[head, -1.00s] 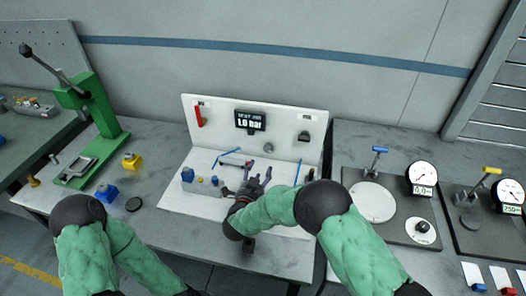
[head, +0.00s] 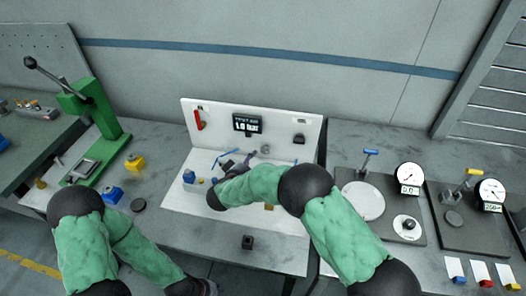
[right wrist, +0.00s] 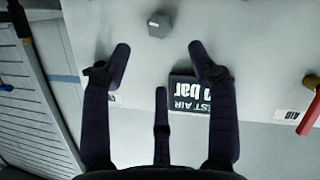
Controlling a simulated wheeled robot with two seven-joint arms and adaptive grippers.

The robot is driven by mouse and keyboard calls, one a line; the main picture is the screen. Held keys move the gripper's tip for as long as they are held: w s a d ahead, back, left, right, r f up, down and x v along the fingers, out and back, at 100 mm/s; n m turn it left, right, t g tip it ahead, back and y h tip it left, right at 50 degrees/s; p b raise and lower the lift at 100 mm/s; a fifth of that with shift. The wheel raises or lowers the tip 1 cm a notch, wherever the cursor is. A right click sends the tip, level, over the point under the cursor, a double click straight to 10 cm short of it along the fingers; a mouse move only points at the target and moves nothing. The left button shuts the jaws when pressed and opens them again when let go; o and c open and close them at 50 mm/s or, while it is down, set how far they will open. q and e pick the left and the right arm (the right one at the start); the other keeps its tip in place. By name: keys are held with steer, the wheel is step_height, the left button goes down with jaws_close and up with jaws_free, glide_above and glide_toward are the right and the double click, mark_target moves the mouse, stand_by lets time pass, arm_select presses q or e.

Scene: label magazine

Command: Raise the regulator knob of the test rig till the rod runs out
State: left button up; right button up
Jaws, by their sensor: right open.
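The test rig has a white back panel (head: 282,116) and a white base, with a display (head: 247,124) reading 1.0 bar. A grey knob (head: 265,149), which looks like the regulator knob, is low on the panel. In the right wrist view the knob (right wrist: 159,24) lies just beyond the fingertips, midway between them. My right gripper (head: 245,159) is open in front of the panel; it shows best in the wrist view (right wrist: 158,52), with nothing between its fingers. My right forearm hides much of the base, and I cannot make out the rod. My left gripper (head: 208,288) is partly cut off at the bottom edge.
A red handle (head: 199,120) and a dark fitting (head: 299,139) are on the panel. A blue-topped part (head: 188,176) stands on the base's left. A green press (head: 88,120) is at left. Gauge plates (head: 384,232) are at right. The front table strip is mostly clear.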

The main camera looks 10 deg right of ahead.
mark_target(264, 151)
steer(key=b+x, duration=0.2)
steer(key=x, duration=0.8)
steer(key=shift+w+d, duration=0.15)
steer(key=c, duration=1.1)
